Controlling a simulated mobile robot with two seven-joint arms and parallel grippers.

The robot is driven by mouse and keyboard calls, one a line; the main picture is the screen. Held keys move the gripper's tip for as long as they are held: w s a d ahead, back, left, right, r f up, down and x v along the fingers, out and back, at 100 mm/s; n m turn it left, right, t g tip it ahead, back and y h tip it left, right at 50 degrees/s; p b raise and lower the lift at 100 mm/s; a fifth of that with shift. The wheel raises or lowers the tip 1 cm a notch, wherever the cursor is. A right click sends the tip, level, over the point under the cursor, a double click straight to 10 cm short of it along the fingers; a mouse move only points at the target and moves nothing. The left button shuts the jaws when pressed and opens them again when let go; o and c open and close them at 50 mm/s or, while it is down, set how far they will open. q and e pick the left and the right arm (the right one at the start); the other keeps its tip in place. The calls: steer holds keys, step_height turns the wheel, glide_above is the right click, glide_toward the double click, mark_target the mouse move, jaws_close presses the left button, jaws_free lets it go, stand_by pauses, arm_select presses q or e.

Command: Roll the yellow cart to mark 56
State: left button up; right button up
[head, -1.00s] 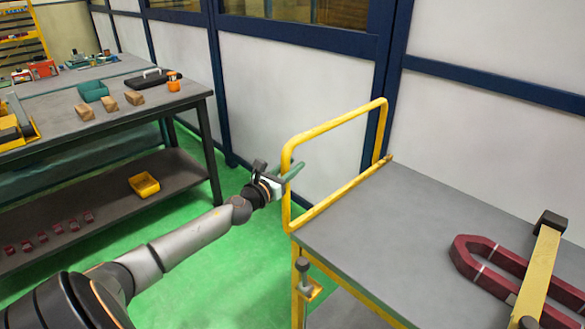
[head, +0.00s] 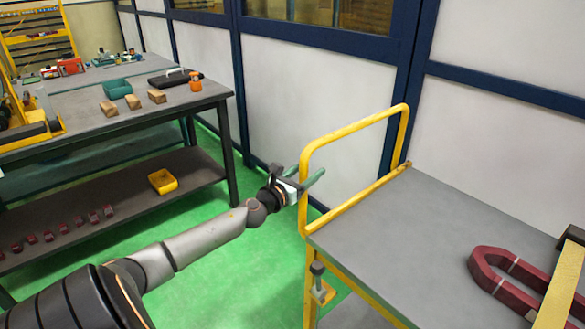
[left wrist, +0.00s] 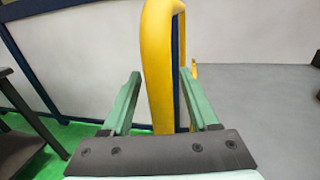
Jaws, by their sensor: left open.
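The yellow cart (head: 375,244) stands at the right, with a grey top and a yellow tube handle (head: 352,129) at its left end. My left gripper (head: 308,183) is at the near upright of that handle. In the left wrist view my left gripper (left wrist: 160,108) is open, with one green finger on each side of the yellow upright (left wrist: 160,62). A gap shows between the left finger and the tube; whether the right finger touches it I cannot tell. My right gripper is not in view. Mark 56 is not visible.
A workbench (head: 190,104) with wooden blocks, a teal bin and a lower shelf stands at the left. Green floor (head: 235,245) is clear between them. A white panelled wall (head: 300,75) runs behind.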

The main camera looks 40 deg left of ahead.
arm_select(q)
steer(key=s+d, duration=0.1)
steer(key=s, duration=1)
steer(key=shift+s+d, duration=0.2)
steer(key=shift+s, duration=0.1)
